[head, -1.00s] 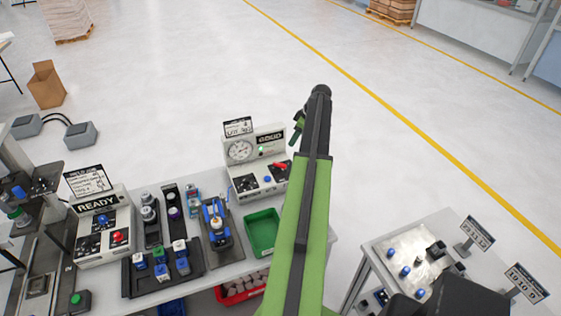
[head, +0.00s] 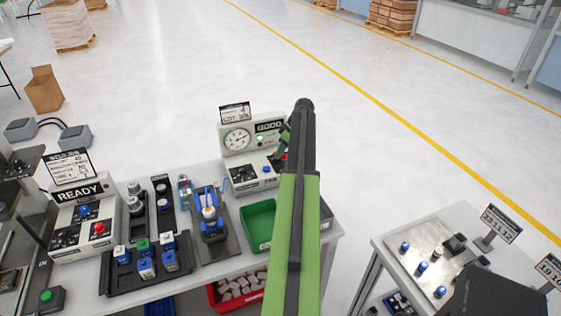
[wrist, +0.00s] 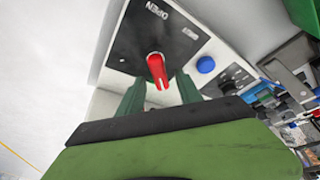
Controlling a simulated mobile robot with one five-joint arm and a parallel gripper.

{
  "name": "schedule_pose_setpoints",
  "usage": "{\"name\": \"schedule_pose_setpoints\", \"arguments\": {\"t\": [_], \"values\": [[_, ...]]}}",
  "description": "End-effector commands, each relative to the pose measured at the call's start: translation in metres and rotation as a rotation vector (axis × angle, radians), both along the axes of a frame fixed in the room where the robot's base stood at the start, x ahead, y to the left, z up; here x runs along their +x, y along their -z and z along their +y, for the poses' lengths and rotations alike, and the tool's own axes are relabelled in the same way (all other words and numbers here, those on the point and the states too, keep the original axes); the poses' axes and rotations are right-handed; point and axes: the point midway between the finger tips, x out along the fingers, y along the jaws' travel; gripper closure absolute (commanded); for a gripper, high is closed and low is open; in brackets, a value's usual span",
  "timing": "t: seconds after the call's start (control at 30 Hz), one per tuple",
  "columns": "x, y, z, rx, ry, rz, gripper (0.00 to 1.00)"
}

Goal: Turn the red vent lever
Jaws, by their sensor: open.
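The red vent lever (wrist: 157,68) shows in the wrist view on a dark panel marked OPEN, on the front of the grey gauge box (head: 240,172). My gripper (wrist: 160,84) is open, with its two green fingers below and to either side of the lever's lower end. I cannot tell whether a finger touches the lever. In the head view only a bit of red (head: 284,156) shows beside my arm, which hides most of the lever and part of the box.
A blue button (wrist: 206,65) sits right of the lever. A round gauge (head: 237,138) is on the box. A green tray (head: 260,222), a blue fixture (head: 212,228) and a READY box (head: 82,222) share the table. A side table (head: 420,255) stands at right.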

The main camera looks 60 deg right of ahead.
Motion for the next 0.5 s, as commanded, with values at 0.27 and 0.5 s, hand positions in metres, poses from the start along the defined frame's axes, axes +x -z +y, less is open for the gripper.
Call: {"name": "schedule_pose_setpoints", "arguments": {"t": [0.27, 0.5], "values": [[0.0022, 0.0046, 0.0001, 0.000, 0.000, 0.000, 0.58], [0.0019, 0.0046, 0.0000, -0.001, 0.000, 0.000, 0.86]]}}
